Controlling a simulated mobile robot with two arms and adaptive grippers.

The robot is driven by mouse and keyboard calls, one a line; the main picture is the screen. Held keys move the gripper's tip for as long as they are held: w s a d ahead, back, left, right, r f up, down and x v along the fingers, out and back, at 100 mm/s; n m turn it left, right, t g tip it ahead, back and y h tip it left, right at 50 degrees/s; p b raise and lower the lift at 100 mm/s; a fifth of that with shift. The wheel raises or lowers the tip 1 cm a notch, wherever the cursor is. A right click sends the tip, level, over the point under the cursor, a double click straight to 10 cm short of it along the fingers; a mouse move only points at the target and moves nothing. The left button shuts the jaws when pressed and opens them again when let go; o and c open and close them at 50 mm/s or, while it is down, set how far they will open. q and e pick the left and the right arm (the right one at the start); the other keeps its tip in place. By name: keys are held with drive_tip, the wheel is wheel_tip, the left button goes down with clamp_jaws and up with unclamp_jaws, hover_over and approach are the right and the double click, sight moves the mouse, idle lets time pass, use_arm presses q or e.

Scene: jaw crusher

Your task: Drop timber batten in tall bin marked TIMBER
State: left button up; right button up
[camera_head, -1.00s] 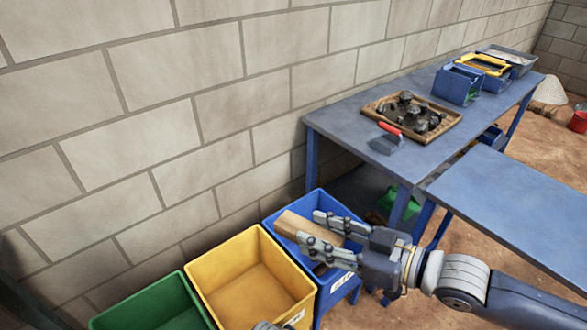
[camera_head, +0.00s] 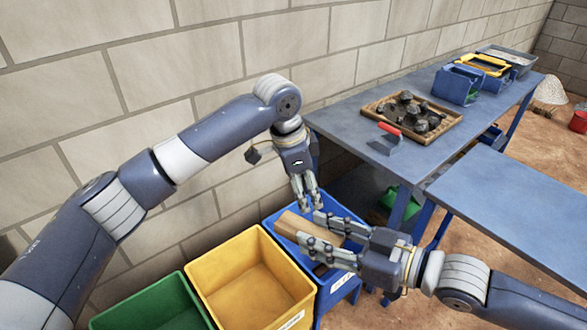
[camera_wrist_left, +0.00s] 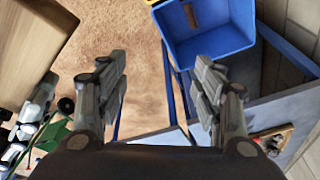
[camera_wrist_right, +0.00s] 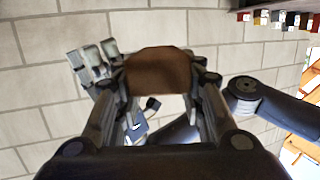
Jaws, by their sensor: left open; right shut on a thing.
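My right gripper (camera_head: 313,231) is shut on the timber batten (camera_head: 292,225), a brown wooden block. The batten sits over the blue bin (camera_head: 329,292) in the head view. In the right wrist view the batten's brown end (camera_wrist_right: 160,70) shows between the fingers. My left gripper (camera_head: 308,204) is open and points down just above and behind the batten, apart from it as far as I can see. Between its fingers in the left wrist view nothing is held; a large wooden surface, likely the batten (camera_wrist_left: 32,40), is at the upper left. No TIMBER marking is readable.
A yellow bin (camera_head: 210,297) and a green bin (camera_head: 150,302) stand left of the blue bin, along the block wall (camera_head: 170,90). The blue bin (camera_wrist_left: 210,45) holds a small brown piece. A blue table (camera_head: 350,127) bears a tray (camera_head: 452,128) of dark rocks and a red-handled tool (camera_head: 388,141).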

use_arm(q)
drive_tip(key=s+r+m, duration=0.4)
drive_tip(key=s+r, duration=0.1)
drive_tip(key=r, duration=0.3)
wheel_tip(320, 180, up, 6)
drive_tip(key=m+g+y, duration=0.1)
drive_tip(key=m+y, duration=0.1)
drive_tip(key=m, duration=0.3)
hover_over(293, 222)
use_arm(e)
drive_tip(key=shift+s, duration=0.1)
use_arm(q)
wheel_tip(293, 222, down, 12)
drive_tip(key=shift+f, duration=0.1)
drive_tip(key=c, duration=1.1)
drive_tip(key=shift+c, duration=0.4)
use_arm(e)
drive_tip(key=o, duration=1.2)
drive_tip(key=shift+c, duration=0.2)
